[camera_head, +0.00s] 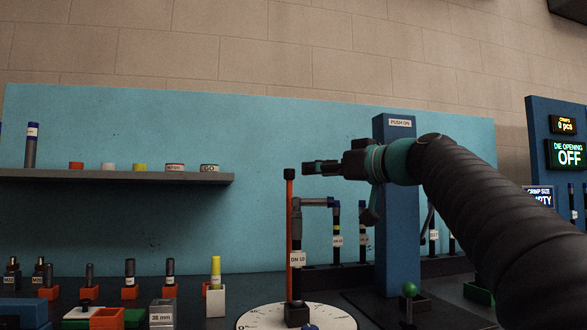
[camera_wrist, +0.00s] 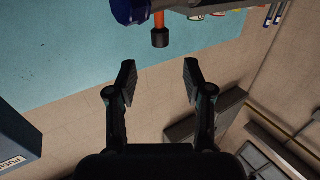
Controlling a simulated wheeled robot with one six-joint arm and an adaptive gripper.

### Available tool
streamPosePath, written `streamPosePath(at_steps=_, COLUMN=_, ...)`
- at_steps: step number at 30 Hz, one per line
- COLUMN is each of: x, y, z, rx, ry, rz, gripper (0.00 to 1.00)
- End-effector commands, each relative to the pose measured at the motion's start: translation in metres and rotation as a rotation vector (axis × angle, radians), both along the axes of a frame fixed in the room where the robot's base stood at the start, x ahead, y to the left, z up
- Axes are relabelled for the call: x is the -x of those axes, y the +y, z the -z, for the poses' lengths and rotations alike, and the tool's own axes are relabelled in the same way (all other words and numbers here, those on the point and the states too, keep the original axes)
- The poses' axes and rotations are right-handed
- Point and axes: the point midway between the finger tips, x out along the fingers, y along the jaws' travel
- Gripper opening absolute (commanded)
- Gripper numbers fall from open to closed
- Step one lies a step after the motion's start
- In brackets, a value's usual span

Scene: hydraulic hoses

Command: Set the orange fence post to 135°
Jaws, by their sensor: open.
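The orange fence post (camera_head: 289,235) stands upright at the white round dial (camera_head: 255,318), with a black cap on its top. Its foot is hidden behind a dark upright fitting, and the angle it is set to cannot be read. My gripper (camera_head: 308,167) is at about the height of the cap, just right of it, pointing left. In the wrist view my gripper (camera_wrist: 159,75) is open and empty. The post (camera_wrist: 159,19) and its black cap (camera_wrist: 160,38) lie beyond the fingertips, in line with the gap and apart from both fingers.
A hose assembly (camera_head: 297,240) with a grey elbow stands on the dial, close in front of the post. A blue column (camera_head: 397,220) rises behind my wrist. A shelf (camera_head: 120,176) holds coloured rings at left. Several small fittings stand on the bench below.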

Motion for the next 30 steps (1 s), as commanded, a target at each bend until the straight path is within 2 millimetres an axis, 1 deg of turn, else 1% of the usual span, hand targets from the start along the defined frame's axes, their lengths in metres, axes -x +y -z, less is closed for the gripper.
streamPosePath(at_steps=1, x=-0.007, y=0.009, z=-0.002, rx=0.000, ry=0.001, rz=-0.004, gripper=0.51)
streamPosePath(at_steps=6, x=-0.029, y=0.031, z=-0.002, rx=0.000, ry=0.001, rz=-0.003, gripper=0.51)
streamPosePath(at_steps=12, x=-0.048, y=0.051, z=-0.002, rx=-0.001, ry=0.002, rz=-0.002, gripper=0.51)
streamPosePath(at_steps=18, x=-0.057, y=0.059, z=-0.001, rx=0.001, ry=0.001, rz=0.001, gripper=0.51)
streamPosePath(at_steps=27, x=-0.058, y=0.060, z=0.000, rx=0.001, ry=0.001, rz=0.001, gripper=0.51)
streamPosePath(at_steps=29, x=-0.058, y=0.060, z=0.000, rx=0.001, ry=0.001, rz=0.001, gripper=0.36)
streamPosePath(at_steps=30, x=-0.058, y=0.060, z=0.000, rx=0.001, ry=0.001, rz=0.001, gripper=0.26)
